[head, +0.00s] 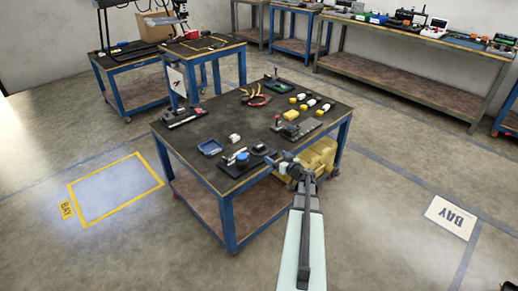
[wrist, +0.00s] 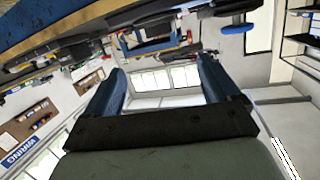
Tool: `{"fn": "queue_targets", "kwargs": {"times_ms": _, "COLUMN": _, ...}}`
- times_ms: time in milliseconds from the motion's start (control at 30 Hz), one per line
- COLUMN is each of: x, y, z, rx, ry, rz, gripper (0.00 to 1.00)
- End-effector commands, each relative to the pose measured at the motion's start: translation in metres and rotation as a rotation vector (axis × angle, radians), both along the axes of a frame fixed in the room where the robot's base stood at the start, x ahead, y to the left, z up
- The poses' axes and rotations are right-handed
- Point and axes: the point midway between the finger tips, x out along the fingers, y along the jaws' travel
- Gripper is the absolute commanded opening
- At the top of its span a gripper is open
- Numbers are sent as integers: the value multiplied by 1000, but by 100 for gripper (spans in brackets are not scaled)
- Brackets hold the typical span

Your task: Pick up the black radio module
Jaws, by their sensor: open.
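My gripper (head: 289,161) is at the near right edge of the central workbench (head: 190,140), beside the items on its near corner. In the wrist view my gripper (wrist: 160,88) shows two blue fingers wide apart, with nothing between them but a distant window. A small black object (head: 259,148) lies near that corner, left of my gripper. It may be the black radio module, but it is too small to tell. Another dark device (head: 183,116) lies at the bench's far left corner.
Near the black object are a blue round piece (head: 242,158), a blue tray (head: 209,148) and a white block (head: 234,138). A grey plate (head: 304,127), pliers (head: 257,97) and a green item (head: 280,86) lie farther back. Yellow bins (head: 319,157) sit under the bench's right side.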

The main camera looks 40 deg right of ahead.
Motion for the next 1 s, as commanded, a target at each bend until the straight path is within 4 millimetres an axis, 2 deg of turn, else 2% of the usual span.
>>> {"fn": "queue_targets", "kwargs": {"times_ms": 267, "x": 7, "y": -2, "z": -2, "rx": -83, "ry": 18, "rz": 19, "gripper": 89}}
{"fn": "queue_targets", "kwargs": {"times_ms": 367, "x": 17, "y": -4, "z": -4, "rx": -82, "ry": 17, "rz": 20, "gripper": 89}}
{"fn": "queue_targets", "kwargs": {"times_ms": 700, "x": 71, "y": -15, "z": -15, "rx": -81, "ry": 17, "rz": 20, "gripper": 89}}
{"fn": "queue_targets", "kwargs": {"times_ms": 1000, "x": 89, "y": -17, "z": -18, "rx": -80, "ry": 17, "rz": 20, "gripper": 89}}
